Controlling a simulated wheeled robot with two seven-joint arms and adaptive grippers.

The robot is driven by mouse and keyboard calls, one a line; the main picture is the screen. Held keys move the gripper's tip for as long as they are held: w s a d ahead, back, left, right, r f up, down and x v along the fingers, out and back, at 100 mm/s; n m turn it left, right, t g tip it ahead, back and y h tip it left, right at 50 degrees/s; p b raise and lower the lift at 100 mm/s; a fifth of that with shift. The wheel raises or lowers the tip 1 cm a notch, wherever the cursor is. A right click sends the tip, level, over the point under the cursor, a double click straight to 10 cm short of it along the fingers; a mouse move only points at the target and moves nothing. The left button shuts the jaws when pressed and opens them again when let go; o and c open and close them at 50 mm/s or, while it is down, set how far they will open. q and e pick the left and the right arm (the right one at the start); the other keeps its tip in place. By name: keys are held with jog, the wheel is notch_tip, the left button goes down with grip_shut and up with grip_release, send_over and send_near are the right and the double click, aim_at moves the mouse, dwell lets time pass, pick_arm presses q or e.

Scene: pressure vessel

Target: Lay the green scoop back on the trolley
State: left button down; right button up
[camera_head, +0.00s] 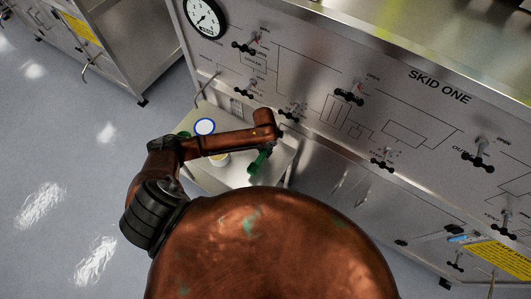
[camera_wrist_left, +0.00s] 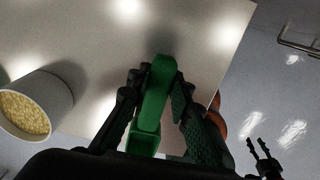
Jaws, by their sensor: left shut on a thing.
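The green scoop (camera_head: 258,162) is in my left gripper (camera_head: 265,138), which is shut on it over the right part of the trolley top. In the left wrist view the scoop (camera_wrist_left: 152,100) stands between the two dark fingers (camera_wrist_left: 155,105), its hollow end towards the camera. I cannot tell whether its far end touches the surface. The pale trolley (camera_head: 235,177) is partly hidden by my arm; its bare top (camera_wrist_left: 100,40) fills much of the left wrist view. My right gripper (camera_wrist_left: 262,155) seems to show small and dark at lower right there, fingers apart, holding nothing visible.
A white cup of yellow grains (camera_wrist_left: 35,105) stands on the trolley left of the scoop. A blue-rimmed round container (camera_head: 204,127) is near the trolley's far left. The skid panel (camera_head: 330,65) with black valve handles rises close behind. Open floor (camera_head: 60,150) lies to the left.

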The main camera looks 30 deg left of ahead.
pick_arm(q)
jog(key=shift+w+f, duration=0.5)
jog(key=shift+w+a+f, duration=0.1)
jog(key=shift+f, duration=1.6)
jog(key=shift+f, duration=0.15)
jog(key=c, duration=1.7)
grip_release()
jog(key=shift+c, duration=0.2)
notch_tip(320, 180, up, 12)
jog(key=shift+r, duration=0.15)
